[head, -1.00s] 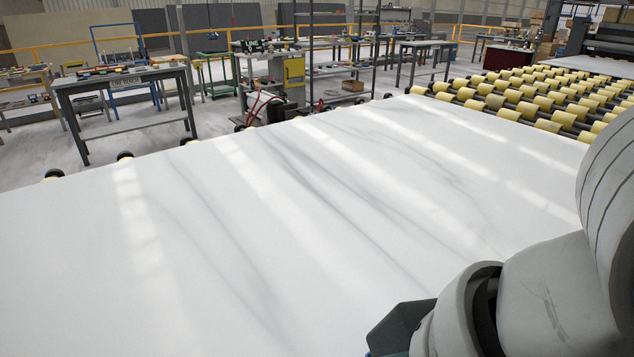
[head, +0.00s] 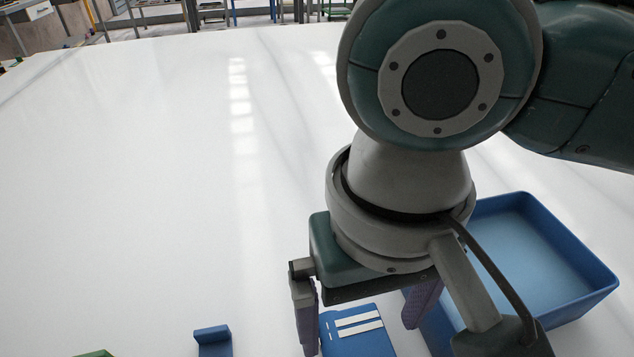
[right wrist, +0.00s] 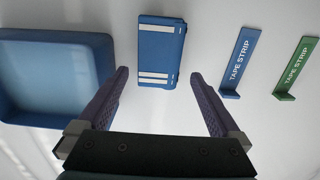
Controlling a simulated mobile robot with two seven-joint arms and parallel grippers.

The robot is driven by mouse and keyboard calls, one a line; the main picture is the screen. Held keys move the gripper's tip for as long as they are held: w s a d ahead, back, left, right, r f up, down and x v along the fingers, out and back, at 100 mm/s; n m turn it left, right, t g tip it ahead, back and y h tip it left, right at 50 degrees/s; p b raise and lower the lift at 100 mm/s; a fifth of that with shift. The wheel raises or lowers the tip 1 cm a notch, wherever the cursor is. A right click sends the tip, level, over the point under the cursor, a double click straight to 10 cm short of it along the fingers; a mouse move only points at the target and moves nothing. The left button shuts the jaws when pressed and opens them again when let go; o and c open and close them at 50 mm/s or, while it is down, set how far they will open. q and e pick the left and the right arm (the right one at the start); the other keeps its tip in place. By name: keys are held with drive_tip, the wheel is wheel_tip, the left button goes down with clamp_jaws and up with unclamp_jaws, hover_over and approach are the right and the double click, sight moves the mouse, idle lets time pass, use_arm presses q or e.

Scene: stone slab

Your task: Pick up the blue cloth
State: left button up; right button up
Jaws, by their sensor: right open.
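The blue cloth (head: 348,343) lies on the white slab at the bottom of the head view as a flat folded rectangle with two white stripes. In the right wrist view, the cloth (right wrist: 158,63) lies ahead of the fingers, with more white stripes showing. My right gripper (head: 358,335) is open and points down over the cloth, one finger on each side in the picture. In the right wrist view, the space between the fingers of the right gripper (right wrist: 160,74) is empty. My left gripper is not in view.
A blue tray (head: 600,285) stands to the right of the cloth. A blue tape strip piece (head: 212,336) and a green one (head: 94,354) are to the left, labelled in the right wrist view. The slab (head: 130,190) is clear farther back and left.

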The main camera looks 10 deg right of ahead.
sight(363, 355)
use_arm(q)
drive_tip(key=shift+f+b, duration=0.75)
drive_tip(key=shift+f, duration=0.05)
use_arm(e)
drive_tip(key=f, duration=0.3)
drive_tip(key=s+f, duration=0.1)
drive_tip(key=f, duration=0.1)
drive_tip(key=shift+d, duration=0.15)
drive_tip(key=shift+w+f, duration=0.1)
drive_tip(key=shift+f, duration=0.15)
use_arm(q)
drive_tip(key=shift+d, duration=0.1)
use_arm(e)
drive_tip(key=c, duration=1.2)
